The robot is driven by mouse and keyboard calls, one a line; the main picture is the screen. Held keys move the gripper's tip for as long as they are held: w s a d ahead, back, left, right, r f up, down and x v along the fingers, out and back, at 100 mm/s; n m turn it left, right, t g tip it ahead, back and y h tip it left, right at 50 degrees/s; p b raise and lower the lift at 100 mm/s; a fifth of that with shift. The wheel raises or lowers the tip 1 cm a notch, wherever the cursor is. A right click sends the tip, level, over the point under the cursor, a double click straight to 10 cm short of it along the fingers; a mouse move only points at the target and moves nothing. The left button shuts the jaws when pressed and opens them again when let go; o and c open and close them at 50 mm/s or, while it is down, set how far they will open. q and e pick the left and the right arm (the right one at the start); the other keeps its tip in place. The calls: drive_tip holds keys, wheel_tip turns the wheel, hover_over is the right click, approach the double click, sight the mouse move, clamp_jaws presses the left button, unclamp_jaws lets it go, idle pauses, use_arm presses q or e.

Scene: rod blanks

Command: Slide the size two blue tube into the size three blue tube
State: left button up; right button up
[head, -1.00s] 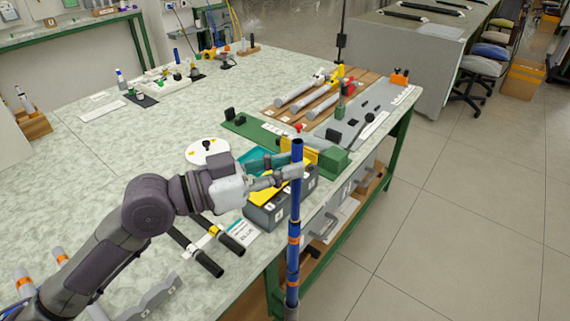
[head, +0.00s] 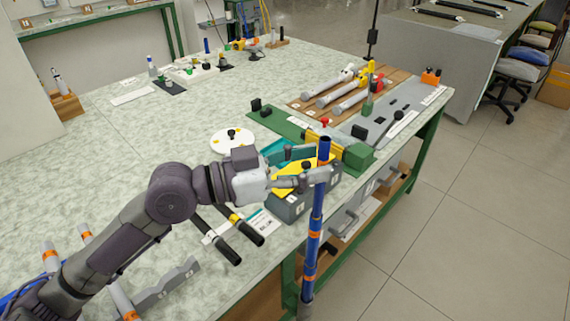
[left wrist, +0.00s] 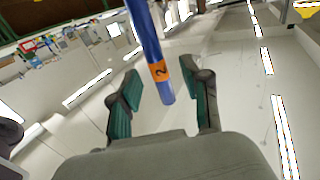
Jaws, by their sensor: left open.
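A long, slim blue tube (head: 321,202) stands nearly upright beyond the bench's front edge. Its lower part looks wider and lighter blue (head: 312,258), with orange bands; I cannot tell exactly where one tube ends and another begins. My left gripper (head: 310,167) is open at the upper end, its fingers around the tube. In the left wrist view, the blue tube (left wrist: 149,35) with an orange band marked 2 (left wrist: 159,71) ends between the spread fingers of my left gripper (left wrist: 163,88), with gaps on both sides. My right gripper does not show clearly.
A grey bin with a yellow top (head: 290,205) and a green fixture (head: 358,157) stand on the bench just behind the tube. Black-ended rods (head: 245,228) and a grey notched rack (head: 165,287) lie nearer. Open floor (head: 450,240) is right of the bench.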

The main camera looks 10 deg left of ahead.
use_arm(q)
drive_tip(key=v, duration=1.1)
drive_tip(key=shift+s+a, duration=0.2)
drive_tip(key=shift+a, duration=0.05)
